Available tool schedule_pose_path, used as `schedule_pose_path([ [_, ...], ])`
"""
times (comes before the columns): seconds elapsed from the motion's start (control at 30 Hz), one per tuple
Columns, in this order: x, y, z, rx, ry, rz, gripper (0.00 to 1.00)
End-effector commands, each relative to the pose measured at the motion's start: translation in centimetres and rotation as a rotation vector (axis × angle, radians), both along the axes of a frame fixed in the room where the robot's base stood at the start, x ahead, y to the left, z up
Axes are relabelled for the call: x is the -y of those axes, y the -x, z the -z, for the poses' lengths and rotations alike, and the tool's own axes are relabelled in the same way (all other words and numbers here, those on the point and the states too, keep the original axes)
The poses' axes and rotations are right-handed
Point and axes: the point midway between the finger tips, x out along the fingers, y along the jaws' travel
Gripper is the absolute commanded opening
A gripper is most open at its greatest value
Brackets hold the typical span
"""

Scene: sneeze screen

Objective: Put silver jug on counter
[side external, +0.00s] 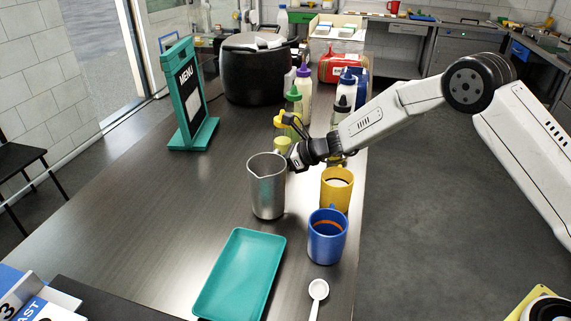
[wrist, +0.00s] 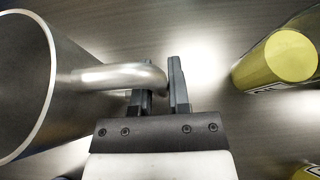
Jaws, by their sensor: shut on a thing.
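The silver jug (side external: 267,190) stands upright at the middle of the dark counter (side external: 170,215); whether its base touches the counter or hovers just above is hard to tell. In the wrist view the jug (wrist: 25,85) fills the left side, with its handle (wrist: 120,77) reaching toward the fingers. My gripper (side external: 297,155) is at the jug's right side, near its upper part. In the wrist view my gripper (wrist: 160,85) has its two fingers on either side of the handle's end and is shut on it. Part of the handle is hidden by the fingers.
A yellow mug (side external: 337,192) and a blue mug (side external: 327,238) stand right of the jug. A teal tray (side external: 240,275) lies in front, with a white spoon (side external: 318,290) beside it. Several bottles (side external: 304,85) and a menu stand (side external: 188,95) are behind. The counter left of the jug is clear.

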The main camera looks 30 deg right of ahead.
Motion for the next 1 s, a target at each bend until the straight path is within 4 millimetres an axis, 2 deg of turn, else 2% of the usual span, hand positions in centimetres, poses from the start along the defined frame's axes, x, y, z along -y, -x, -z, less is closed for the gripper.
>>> schedule_pose_path([
  [0.47,-0.01,-0.08,0.40,0.004,-0.003,0.001,0.00],
  [0.5,0.01,-0.02,0.61,0.001,-0.001,0.000,0.24],
  [0.57,0.01,-0.01,0.57,0.001,-0.001,0.000,0.43],
  [0.6,0.01,-0.01,0.57,0.001,-0.001,0.000,0.56],
  [1.0,0.01,0.00,0.42,0.001,-0.001,0.000,0.57],
])
